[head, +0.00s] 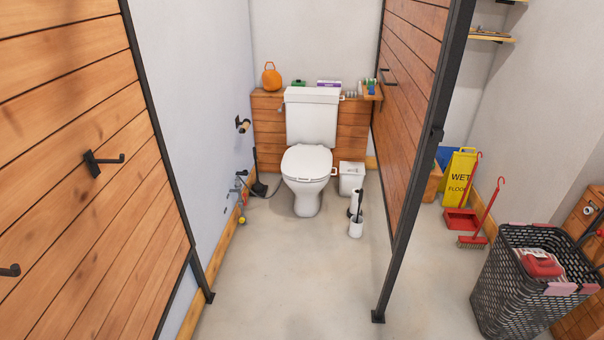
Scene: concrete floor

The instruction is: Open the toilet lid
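A white toilet (309,150) stands against the back wall of the stall, some distance ahead of me. Its tank (312,116) is upright behind the bowl. The toilet lid (307,162) is down and covers the seat and bowl. Neither of my grippers shows in the head view, so I cannot see whether they are open or shut.
A wooden partition (80,150) stands left and another (407,90) right, with a dark metal post (417,190). The floor (300,270) between them is clear. A white bin (351,177) and toilet brush (356,226) stand right of the toilet. A black basket (525,290) is at lower right.

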